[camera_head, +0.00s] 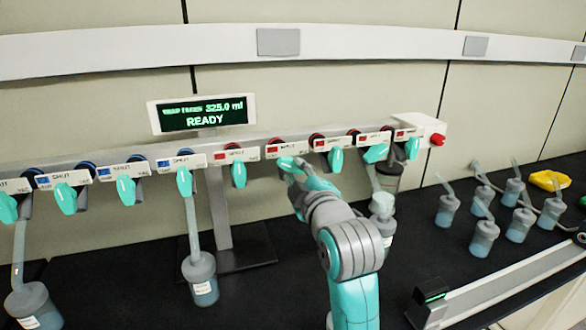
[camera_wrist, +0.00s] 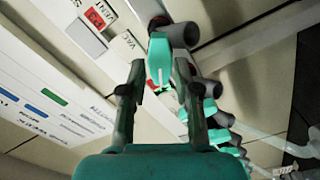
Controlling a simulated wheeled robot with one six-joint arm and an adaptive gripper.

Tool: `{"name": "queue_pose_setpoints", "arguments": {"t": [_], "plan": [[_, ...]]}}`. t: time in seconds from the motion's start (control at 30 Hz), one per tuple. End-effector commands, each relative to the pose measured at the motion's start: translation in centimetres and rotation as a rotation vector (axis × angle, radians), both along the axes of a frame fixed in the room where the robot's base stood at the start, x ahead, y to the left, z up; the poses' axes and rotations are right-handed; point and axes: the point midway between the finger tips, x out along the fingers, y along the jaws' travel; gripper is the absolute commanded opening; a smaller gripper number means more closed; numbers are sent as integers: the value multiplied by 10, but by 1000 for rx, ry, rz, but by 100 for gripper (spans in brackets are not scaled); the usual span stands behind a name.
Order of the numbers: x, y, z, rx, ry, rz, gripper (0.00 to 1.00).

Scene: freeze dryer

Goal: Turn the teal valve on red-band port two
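A row of teal valve handles hangs from the manifold; the ports on the right half carry red bands. The first red-band valve (camera_head: 238,174) hangs down at the left of my gripper. My gripper (camera_head: 289,168) is at the second red-band port, under its label (camera_head: 286,151), and largely hides the valve there. In the wrist view my gripper (camera_wrist: 159,76) is open, with a teal valve handle (camera_wrist: 160,58) between and just ahead of its fingertips. I cannot tell whether the fingers touch it. The third red-band valve (camera_head: 335,160) hangs to the right.
Blue-band valves (camera_head: 125,190) line the left. Flasks hang at some ports, including one (camera_head: 201,280) at left and one (camera_head: 382,210) beside my arm. A display (camera_head: 203,113) reads READY. Several loose flasks (camera_head: 484,238) and a yellow item (camera_head: 549,181) stand on the black bench at right.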

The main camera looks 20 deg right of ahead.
Motion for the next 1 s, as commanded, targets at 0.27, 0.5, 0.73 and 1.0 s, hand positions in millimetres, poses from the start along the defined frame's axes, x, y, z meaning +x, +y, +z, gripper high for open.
{"name": "queue_pose_setpoints", "arguments": {"t": [0.27, 0.5, 0.73, 1.0], "plan": [[27, 0, 0, 0, -1, 0, 31], [29, 0, 0, 0, 0, 0, 31], [29, 0, 0, 0, 0, 0, 0], [29, 0, 0, 10, 0, 0, 0]]}}
